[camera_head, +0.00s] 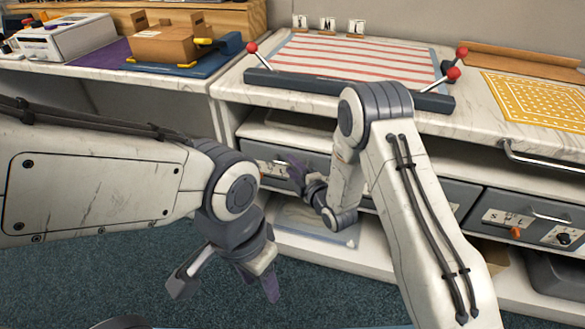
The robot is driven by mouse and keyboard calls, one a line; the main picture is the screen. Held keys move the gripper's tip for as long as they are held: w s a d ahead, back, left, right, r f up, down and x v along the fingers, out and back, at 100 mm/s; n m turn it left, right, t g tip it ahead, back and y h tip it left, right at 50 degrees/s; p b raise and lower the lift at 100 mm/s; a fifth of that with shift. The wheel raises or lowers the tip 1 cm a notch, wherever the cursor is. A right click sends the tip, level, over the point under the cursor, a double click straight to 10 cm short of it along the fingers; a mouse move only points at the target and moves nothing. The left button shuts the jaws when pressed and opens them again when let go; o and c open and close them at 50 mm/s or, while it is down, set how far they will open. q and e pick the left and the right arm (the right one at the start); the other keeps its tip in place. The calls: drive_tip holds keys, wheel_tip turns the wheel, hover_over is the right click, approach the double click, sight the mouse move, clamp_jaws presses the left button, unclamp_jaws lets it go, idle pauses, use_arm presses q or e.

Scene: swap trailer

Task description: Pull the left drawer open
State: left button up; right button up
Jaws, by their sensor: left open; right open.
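The left drawer (315,161) has a grey front with a pale plate and sits under the counter. My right arm crosses in front of it and hides much of it, including most of any handle. My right gripper (296,176) is open, with a purple finger close to the drawer front. I cannot tell whether it touches the drawer or its handle. The drawer front looks roughly in line with the cabinet. My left gripper (226,291) is open and empty, pointing down over the carpet, in front of the cabinet and apart from the drawer.
A right drawer (483,207) with a bar handle and lettered plate is at the right. The marble counter (469,122) holds a striped mat (350,60) and a yellow patterned mat (545,105). A low white shelf (375,262) lies below the drawers.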

clamp_jaws()
idle(1.5)
